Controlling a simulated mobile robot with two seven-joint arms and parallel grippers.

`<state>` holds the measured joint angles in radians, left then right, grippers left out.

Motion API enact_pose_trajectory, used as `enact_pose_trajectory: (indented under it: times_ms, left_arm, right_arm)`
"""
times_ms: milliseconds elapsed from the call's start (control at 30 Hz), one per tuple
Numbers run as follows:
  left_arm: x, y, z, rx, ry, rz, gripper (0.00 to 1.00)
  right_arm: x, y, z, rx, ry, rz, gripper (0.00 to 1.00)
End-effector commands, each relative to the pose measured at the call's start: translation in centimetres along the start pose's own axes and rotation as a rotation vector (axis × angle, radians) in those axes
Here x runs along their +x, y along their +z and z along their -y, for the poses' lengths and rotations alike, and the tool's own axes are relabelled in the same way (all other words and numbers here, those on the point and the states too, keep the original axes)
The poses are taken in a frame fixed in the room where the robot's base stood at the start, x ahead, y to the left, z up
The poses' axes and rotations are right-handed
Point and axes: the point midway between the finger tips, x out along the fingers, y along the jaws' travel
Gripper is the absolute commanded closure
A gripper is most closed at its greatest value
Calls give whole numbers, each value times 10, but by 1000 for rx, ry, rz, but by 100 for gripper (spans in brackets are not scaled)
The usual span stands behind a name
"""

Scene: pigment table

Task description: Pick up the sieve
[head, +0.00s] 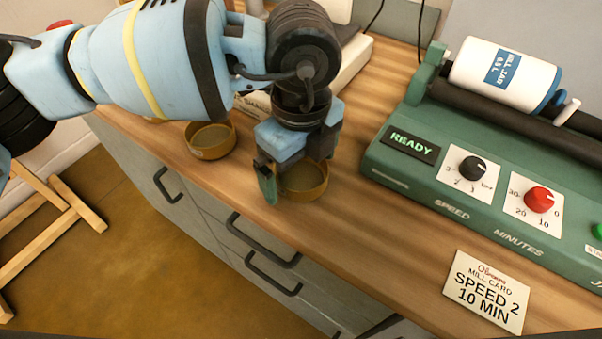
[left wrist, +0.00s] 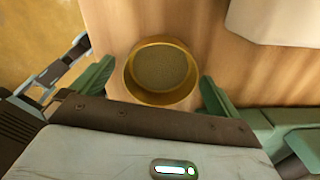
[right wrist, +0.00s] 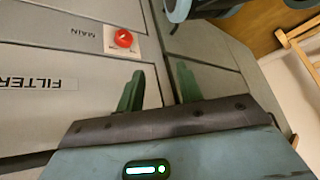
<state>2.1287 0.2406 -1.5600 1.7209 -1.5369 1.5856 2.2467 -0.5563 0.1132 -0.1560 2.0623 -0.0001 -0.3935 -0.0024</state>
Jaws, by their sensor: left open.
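A round brass-coloured sieve (head: 308,190) stands on the wooden counter near its front edge, partly hidden by my left gripper (head: 292,184). In the left wrist view the sieve (left wrist: 160,72) shows a brass rim and a dull mesh-like bottom. It sits between the spread green fingers of my left gripper (left wrist: 154,86), with a gap on each side. A second, similar round brass piece (head: 210,140) stands to the left on the counter. My right gripper (right wrist: 158,82) is out of the head view; in its wrist view its fingers are apart with nothing between them.
A green mill (head: 400,178) reading READY, with a white jar (head: 505,75) on its rollers, fills the right. A mill card (head: 487,290) lies in front of it. Grey cabinet panels with a red MAIN knob (right wrist: 123,38) face my right gripper. Bare counter lies right of the sieve.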

Motion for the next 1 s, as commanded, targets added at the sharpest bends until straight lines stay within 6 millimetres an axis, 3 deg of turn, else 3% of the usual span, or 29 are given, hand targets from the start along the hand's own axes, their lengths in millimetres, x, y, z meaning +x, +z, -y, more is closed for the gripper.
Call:
enact_pose_trajectory:
  times_ms: [167,567,1000]
  left_arm:
    - [0,0,0,-1,-1,0,0]
    - [-1,0,0,-1,-2,0,52]
    - [-13,0,1,0,-4,-1,54]
  right_arm:
    - [0,2,0,0,0,3,64]
    - [1,4,0,0,0,7,64]
    - [1,3,0,3,0,6,64]
